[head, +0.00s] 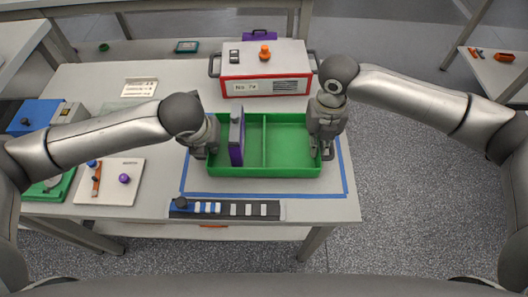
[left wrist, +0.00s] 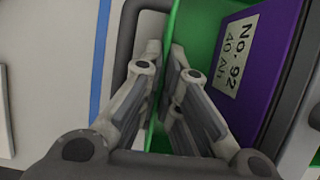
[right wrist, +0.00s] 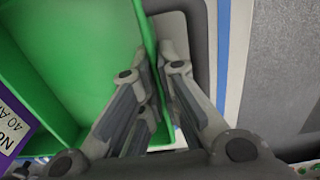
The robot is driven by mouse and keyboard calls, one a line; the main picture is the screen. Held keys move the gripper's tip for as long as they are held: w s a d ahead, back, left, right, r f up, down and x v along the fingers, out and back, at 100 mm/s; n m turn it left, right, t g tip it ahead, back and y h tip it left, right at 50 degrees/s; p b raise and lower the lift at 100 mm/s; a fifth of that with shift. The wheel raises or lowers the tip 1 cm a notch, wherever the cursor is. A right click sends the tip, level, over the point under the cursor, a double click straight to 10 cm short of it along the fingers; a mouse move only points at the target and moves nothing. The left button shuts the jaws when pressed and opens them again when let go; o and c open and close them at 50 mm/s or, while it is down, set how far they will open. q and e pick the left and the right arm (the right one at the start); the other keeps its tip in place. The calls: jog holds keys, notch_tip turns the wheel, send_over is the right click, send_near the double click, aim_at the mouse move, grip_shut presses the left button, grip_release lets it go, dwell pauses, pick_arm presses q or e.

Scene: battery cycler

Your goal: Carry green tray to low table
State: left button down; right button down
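The green tray (head: 290,150) lies on the light table inside a blue tape outline. A purple battery block (head: 237,140) stands upright in its left compartment; the right compartment looks empty. In the left wrist view the battery (left wrist: 262,60) carries a label "No. 92 40 Ah". My left gripper (head: 208,150) is at the tray's left end, its fingers (left wrist: 160,75) closed around the green wall beside the grey handle. My right gripper (head: 326,150) is at the right end, its fingers (right wrist: 155,75) closed on the green wall beside the other handle.
A red and white box (head: 265,85) labelled "No. 79" stands behind the tray. A dark strip with blue and white markers (head: 225,209) lies along the table's front edge. A white board (head: 110,181) and a blue device (head: 36,115) are at left. Open floor (head: 400,180) is at right.

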pick_arm(q)
jog(key=shift+w+a+f+b, duration=0.1)
jog(key=shift+a+f+b, duration=0.1)
jog(key=shift+f+b, duration=0.45)
pick_arm(e)
jog(key=shift+d+f, duration=0.2)
jog(key=shift+f, duration=0.55)
pick_arm(q)
jog(key=c, duration=1.6)
grip_release()
jog(key=shift+c, duration=0.2)
pick_arm(e)
jog(key=c, duration=1.6)
grip_release()
jog(key=shift+r, duration=0.1)
jog(key=shift+c, duration=0.2)
pick_arm(q)
jog(key=shift+r+p, duration=0.15)
jog(key=shift+p, duration=0.15)
pick_arm(e)
jog(key=shift+r, duration=0.15)
